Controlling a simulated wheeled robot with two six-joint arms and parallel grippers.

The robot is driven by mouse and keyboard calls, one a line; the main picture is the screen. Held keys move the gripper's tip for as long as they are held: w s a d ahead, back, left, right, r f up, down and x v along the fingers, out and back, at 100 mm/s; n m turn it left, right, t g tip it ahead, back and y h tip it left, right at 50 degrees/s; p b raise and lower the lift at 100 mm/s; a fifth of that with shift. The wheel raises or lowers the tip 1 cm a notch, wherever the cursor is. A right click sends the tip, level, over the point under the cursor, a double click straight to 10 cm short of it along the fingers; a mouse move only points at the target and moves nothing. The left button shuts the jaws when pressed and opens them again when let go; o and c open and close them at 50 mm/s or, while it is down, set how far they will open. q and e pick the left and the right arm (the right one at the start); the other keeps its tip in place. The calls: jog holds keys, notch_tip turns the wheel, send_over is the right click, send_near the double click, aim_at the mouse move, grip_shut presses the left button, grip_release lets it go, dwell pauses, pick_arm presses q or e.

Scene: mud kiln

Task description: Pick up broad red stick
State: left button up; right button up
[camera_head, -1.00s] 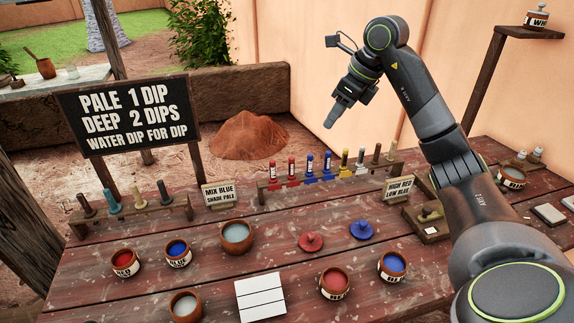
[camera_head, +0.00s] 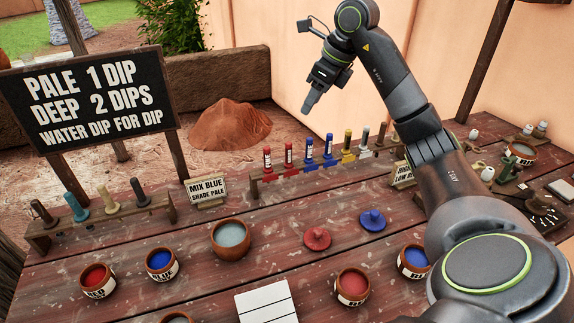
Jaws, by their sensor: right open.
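Two red sticks stand upright in the long wooden rack (camera_head: 318,166) at the back of the table: one at the rack's left end (camera_head: 267,158) and one just right of it (camera_head: 288,154). Both carry a pale label; I cannot tell for sure which is the broader. Two blue sticks (camera_head: 319,150), a yellow stick (camera_head: 347,143) and paler ones stand further right in the same rack. My right gripper (camera_head: 307,108) is open and empty, above and behind the rack in the picture, apart from the sticks. My left gripper is out of view.
Red (camera_head: 97,281) and blue (camera_head: 161,264) paint pots, a grey-water bowl (camera_head: 230,239), two lids (camera_head: 317,238) and a white tile (camera_head: 266,302) are on the table. A second rack (camera_head: 105,222) holds several sticks at left.

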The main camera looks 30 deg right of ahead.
notch_tip(320, 180, down, 3)
jog(key=b, duration=0.6)
send_near(287, 163)
jog(key=shift+w+a+f, duration=0.2)
jog(key=shift+w+f, duration=0.2)
jog(key=shift+w, duration=0.05)
jog(key=shift+w+a+f, duration=0.2)
jog(key=shift+w+f, duration=0.25)
jog(key=x, duration=0.5)
jog(key=shift+w+d+f, duration=0.15)
jog(key=shift+w+f, duration=0.05)
jog(key=shift+w, duration=0.25)
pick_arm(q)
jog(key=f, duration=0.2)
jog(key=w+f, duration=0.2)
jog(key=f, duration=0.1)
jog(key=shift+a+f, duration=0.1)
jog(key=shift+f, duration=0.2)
pick_arm(e)
jog(key=shift+c, duration=0.9)
grip_shut()
